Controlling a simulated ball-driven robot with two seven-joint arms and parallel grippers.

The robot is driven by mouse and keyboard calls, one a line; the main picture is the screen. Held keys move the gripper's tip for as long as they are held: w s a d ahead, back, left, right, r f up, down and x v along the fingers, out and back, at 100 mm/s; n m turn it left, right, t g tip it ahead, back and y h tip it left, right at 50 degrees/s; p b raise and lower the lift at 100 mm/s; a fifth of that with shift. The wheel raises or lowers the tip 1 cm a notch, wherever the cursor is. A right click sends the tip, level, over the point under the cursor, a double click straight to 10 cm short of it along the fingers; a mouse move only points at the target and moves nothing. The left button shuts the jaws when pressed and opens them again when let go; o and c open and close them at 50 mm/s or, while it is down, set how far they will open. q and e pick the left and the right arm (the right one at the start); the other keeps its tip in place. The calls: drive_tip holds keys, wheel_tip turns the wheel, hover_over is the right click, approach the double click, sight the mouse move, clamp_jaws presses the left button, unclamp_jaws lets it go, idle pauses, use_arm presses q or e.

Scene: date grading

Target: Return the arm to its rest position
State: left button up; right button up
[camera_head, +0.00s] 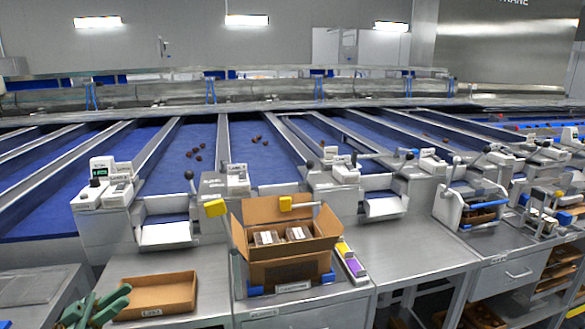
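My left gripper (108,300) shows at the lower left edge as green fingers. They look spread apart, with nothing seen between them. It is beside the left end of a shallow brown cardboard tray (130,286), which looks empty and has a label on its front. Most of my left arm is outside the frame. My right gripper and arm are not in the picture.
An open cardboard box (286,272) holding dark packs (268,238) stands on the middle bench. Yellow and purple items (352,262) lie beside it. The bench top to the right (420,250) is clear. Blue sorting lanes (245,160) with several dates run behind.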

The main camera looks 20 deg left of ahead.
use_arm(q)
wheel_tip(320, 180, down, 18)
drive_tip(key=d+n+t+y, duration=0.1)
drive_tip(key=n+t+y, duration=0.3)
drive_tip(key=y, duration=0.7)
drive_tip(key=s+d+f+n+g+y, duration=0.2)
drive_tip(key=s+f+g+y, duration=0.15)
drive_tip(key=f, duration=0.65)
drive_tip(key=s+d+f+n+g+y, duration=0.25)
drive_tip(key=s+f, duration=0.25)
drive_tip(key=f, duration=0.4)
drive_tip(key=s+d+f+m+g+y, duration=0.1)
drive_tip(key=s+d+f+g, duration=0.3)
drive_tip(key=s+f, duration=0.35)
drive_tip(key=s+d+f+g+y, duration=0.1)
drive_tip(key=s+d+f+g, duration=0.25)
drive_tip(key=s+f, duration=0.4)
drive_tip(key=s+d+f+g, duration=0.1)
drive_tip(key=s+d, duration=0.3)
drive_tip(key=s, duration=0.4)
drive_tip(key=s+d+f+m+g, duration=0.1)
drive_tip(key=s+d+g, duration=0.3)
drive_tip(key=s, duration=0.5)
drive_tip(key=shift+d+f, duration=0.25)
drive_tip(key=shift+d, duration=0.55)
drive_tip(key=shift+m, duration=0.25)
